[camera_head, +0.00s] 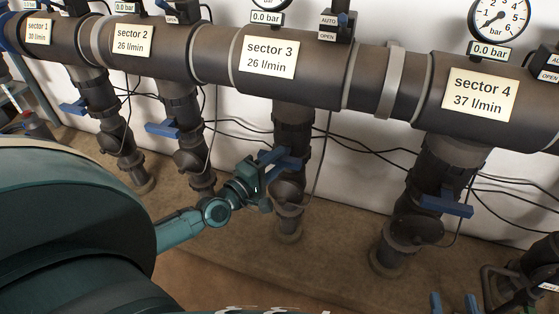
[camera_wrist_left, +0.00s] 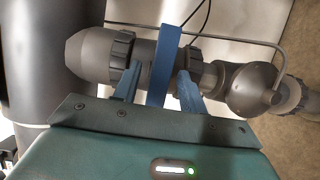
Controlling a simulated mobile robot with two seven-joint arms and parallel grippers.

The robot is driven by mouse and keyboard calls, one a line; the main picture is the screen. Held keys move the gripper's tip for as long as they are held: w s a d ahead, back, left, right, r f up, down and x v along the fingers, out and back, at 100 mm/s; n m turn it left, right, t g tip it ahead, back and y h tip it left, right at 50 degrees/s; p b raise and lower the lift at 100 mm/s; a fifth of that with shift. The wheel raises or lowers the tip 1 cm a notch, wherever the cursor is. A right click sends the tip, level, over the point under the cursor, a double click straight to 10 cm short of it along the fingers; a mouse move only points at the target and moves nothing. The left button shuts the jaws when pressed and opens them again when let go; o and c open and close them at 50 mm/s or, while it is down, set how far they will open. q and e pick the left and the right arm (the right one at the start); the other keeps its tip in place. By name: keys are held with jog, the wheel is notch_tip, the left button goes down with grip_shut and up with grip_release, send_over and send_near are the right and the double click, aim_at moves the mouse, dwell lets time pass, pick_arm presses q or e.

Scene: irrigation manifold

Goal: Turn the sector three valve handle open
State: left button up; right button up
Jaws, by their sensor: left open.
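The sector three valve handle (camera_head: 291,161) is a blue lever on the vertical pipe below the label "sector 3" (camera_head: 270,54). In the left wrist view the blue handle (camera_wrist_left: 164,66) stands between the two blue fingers of my left gripper (camera_wrist_left: 158,85). The fingers are open, with a gap visible on each side of the handle. In the head view my left gripper (camera_head: 262,168) is at the handle and partly hides it and the valve body.
Blue handles of sector two (camera_head: 163,129) and sector four (camera_head: 446,205) sit on neighbouring pipes. Thin black cables run along the white wall behind. A round valve body (camera_wrist_left: 250,90) lies just right of my fingers in the wrist view.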

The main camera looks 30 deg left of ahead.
pick_arm(q)
jog(key=shift+w+d, duration=0.15)
jog(key=shift+w, duration=0.65)
jog(key=shift+c, duration=0.2)
grip_shut()
